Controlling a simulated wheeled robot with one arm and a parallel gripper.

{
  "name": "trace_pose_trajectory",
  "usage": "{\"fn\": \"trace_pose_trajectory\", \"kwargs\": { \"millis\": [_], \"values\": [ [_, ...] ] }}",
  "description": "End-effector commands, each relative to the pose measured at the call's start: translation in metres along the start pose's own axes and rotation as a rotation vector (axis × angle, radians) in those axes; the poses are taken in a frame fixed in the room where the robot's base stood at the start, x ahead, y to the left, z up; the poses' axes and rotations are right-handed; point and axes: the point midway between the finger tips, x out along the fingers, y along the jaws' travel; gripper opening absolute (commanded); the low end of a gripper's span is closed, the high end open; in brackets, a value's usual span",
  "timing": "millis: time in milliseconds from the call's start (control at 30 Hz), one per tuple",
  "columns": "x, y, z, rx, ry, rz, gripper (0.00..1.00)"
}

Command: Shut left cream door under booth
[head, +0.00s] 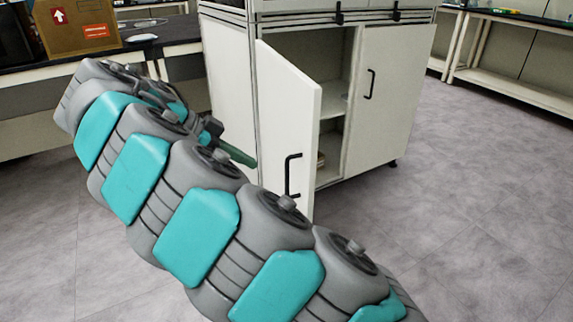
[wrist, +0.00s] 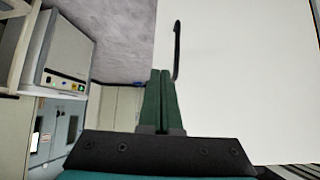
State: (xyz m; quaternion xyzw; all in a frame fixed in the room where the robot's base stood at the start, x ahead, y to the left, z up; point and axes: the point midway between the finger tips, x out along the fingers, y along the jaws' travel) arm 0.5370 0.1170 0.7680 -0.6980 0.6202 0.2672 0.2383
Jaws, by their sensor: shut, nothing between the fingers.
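The left cream door (head: 289,125) under the booth stands partly open, swung out from the cabinet. Its black handle (head: 291,176) is near the free edge. In the wrist view the door's pale face (wrist: 235,85) fills the right side, with the dark handle (wrist: 177,50) just beyond the fingertips. My gripper (head: 250,162) has green fingers and is at the left of the door, on its outer side, partly hidden behind my arm. In the wrist view the fingers (wrist: 160,73) are together with nothing between them. I cannot tell whether they touch the door.
The right cream door (head: 385,100) is closed. Shelves (head: 334,105) show inside the open left side. A bench with a cardboard box (head: 78,27) stands at the left, and another bench (head: 520,90) at the back right. The grey floor (head: 480,220) at the right is clear.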

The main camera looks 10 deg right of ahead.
Motion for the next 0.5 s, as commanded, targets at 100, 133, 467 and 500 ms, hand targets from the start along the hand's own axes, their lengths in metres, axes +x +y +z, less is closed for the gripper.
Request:
{"fn": "trace_pose_trajectory", "kwargs": {
  "millis": [100, 133, 467, 500],
  "values": [
    [0.006, 0.0, 0.002, 0.005, 0.0, 0.001, 0.0],
    [0.008, 0.0, 0.002, 0.006, 0.0, 0.001, 0.0],
    [0.03, 0.001, 0.0, 0.002, 0.002, 0.005, 0.0],
    [0.033, 0.002, 0.0, 0.002, 0.002, 0.006, 0.0]
  ]
}}
